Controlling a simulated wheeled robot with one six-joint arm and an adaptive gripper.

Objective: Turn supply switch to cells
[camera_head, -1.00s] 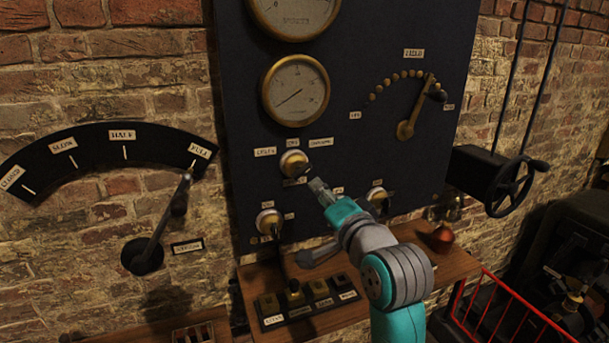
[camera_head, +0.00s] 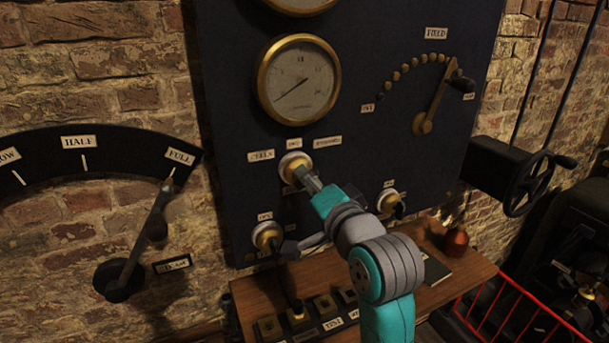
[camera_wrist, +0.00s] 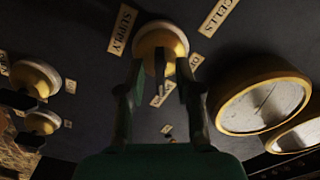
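The supply switch (camera_head: 293,163) is a round knob with a pale rim and brass centre on the dark panel. The cells label (camera_head: 261,156) is to its upper left; another label (camera_head: 327,142) is to its upper right. In the wrist view the switch (camera_wrist: 160,45) is straight ahead, between the supply label (camera_wrist: 122,30) and the cells label (camera_wrist: 220,17). My gripper (camera_head: 308,180) is at the switch's lower right. In the wrist view its fingers (camera_wrist: 160,75) are apart, on either side of the switch's small handle. Contact cannot be told.
A gauge (camera_head: 299,80) is above the switch. Two similar knobs sit lower, at left (camera_head: 267,236) and right (camera_head: 388,200). A wooden shelf (camera_head: 455,275) with buttons juts out below. The field lever (camera_head: 437,100) is at upper right, a handwheel (camera_head: 528,185) farther right.

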